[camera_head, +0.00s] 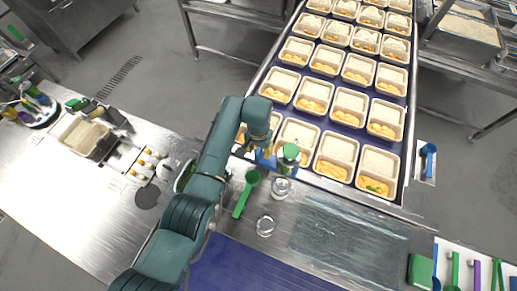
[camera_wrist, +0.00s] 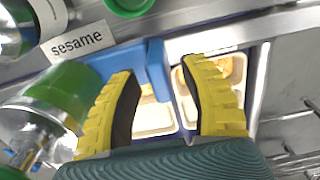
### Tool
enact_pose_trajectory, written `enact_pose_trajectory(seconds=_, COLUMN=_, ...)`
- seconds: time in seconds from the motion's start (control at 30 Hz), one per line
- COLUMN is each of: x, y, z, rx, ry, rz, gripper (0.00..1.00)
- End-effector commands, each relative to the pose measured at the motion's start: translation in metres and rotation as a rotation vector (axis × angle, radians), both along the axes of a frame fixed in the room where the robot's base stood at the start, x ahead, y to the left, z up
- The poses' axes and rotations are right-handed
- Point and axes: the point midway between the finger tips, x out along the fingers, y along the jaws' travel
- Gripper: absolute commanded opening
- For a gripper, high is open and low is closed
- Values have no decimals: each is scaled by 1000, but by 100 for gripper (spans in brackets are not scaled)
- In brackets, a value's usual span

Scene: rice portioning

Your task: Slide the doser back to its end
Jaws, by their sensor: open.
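A blue part, which looks like the doser (camera_wrist: 158,72), shows in the wrist view between and beyond my gripper's yellow fingertips (camera_wrist: 157,68). It stands by the metal rail near a "sesame" label (camera_wrist: 82,42). In the head view the blue part (camera_head: 265,160) is small and partly hidden by my gripper (camera_head: 256,148), which is at the near edge of the tray belt. My gripper is open, its fingers apart on either side of the blue part. I cannot tell whether either finger touches it.
A green-lidded jar (camera_head: 290,153) stands right of my gripper. A clear container with a green top (camera_wrist: 50,110) is close on the left in the wrist view. A green scoop (camera_head: 246,192) and glass jars lie nearer. Filled trays (camera_head: 336,155) cover the belt behind.

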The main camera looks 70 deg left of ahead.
Motion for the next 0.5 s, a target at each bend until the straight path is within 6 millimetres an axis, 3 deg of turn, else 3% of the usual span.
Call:
enact_pose_trajectory(seconds=0.2, x=0, y=0, z=0, rx=1, ry=-1, rz=0, gripper=47)
enact_pose_trajectory(seconds=0.43, x=0, y=0, z=0, rx=0, ry=0, rz=0, gripper=3)
enact_pose_trajectory(seconds=0.5, x=0, y=0, z=0, rx=0, ry=0, rz=0, gripper=0)
